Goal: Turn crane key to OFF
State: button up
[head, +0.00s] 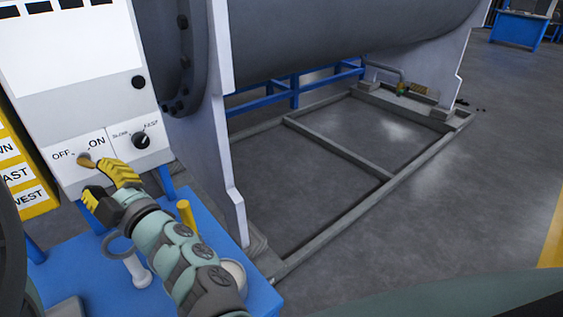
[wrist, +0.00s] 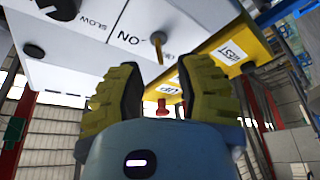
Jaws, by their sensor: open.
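The crane key (head: 84,160) is a small brass-coloured key in the white control panel (head: 108,110), between the OFF and ON labels. In the wrist view the key (wrist: 158,42) sticks out from the panel, just beyond the gap between my fingertips. I cannot tell which label it points to. My gripper (head: 92,178) has yellow ribbed fingers and is open and empty, close to the panel in front of the key. In the wrist view my gripper (wrist: 158,68) has its two fingers spread to either side of the key. The OFF label is hard to make out there.
A black SLOW/FAST knob (head: 141,140) sits right of the key. A yellow control box (head: 22,172) with white labels is at the left. A blue table (head: 205,220) lies below the panel. A large grey flanged shell (head: 310,40) stands behind, with open floor at right.

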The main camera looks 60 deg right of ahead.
jog(key=v, duration=0.6)
jog(key=shift+s, duration=0.25)
